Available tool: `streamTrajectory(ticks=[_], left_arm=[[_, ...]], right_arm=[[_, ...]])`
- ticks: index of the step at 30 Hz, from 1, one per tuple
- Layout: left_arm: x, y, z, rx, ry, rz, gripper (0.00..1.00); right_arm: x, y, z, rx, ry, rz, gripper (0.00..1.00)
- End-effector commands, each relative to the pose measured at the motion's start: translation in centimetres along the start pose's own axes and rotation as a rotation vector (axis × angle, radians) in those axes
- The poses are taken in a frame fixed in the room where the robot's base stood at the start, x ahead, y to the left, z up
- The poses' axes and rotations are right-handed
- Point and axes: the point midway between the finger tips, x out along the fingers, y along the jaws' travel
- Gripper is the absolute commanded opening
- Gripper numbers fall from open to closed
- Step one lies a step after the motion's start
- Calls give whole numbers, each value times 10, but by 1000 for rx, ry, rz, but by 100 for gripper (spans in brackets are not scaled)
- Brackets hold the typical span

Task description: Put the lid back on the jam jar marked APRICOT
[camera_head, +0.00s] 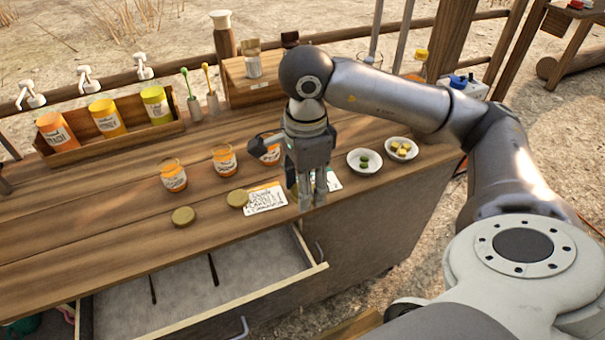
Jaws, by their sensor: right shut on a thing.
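Three small jam jars with orange contents stand open-topped or partly hidden on the wooden counter: a left jar (173,176), a middle jar (224,161) and a right jar (271,155). A dark part beside my right wrist partly covers the right jar. Their labels are too small to read. Two gold lids lie in front, a left lid (183,216) and a middle lid (237,198). My right gripper (312,203) points down near the counter's front edge, right of the handwritten card. It is shut on a gold lid (293,190), mostly hidden by the fingers. My left gripper is not in view.
A handwritten card (265,199) lies by the middle lid. Two white bowls (364,162) (401,149) stand to the right. A rack (112,135) of larger jars is at the back left. An open drawer (215,285) juts out below the counter. The left counter is clear.

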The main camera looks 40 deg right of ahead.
Motion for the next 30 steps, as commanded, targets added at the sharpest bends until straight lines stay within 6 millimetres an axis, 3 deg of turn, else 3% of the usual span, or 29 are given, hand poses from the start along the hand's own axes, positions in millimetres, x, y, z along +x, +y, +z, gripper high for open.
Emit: streamTrajectory(ticks=[9,14,30], left_arm=[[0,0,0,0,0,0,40],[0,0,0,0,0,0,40],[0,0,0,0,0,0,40]], right_arm=[[1,0,1,-15,-1,1,36],[6,2,9,-166,-2,4,36],[43,25,63,-1361,-9,5,36]])
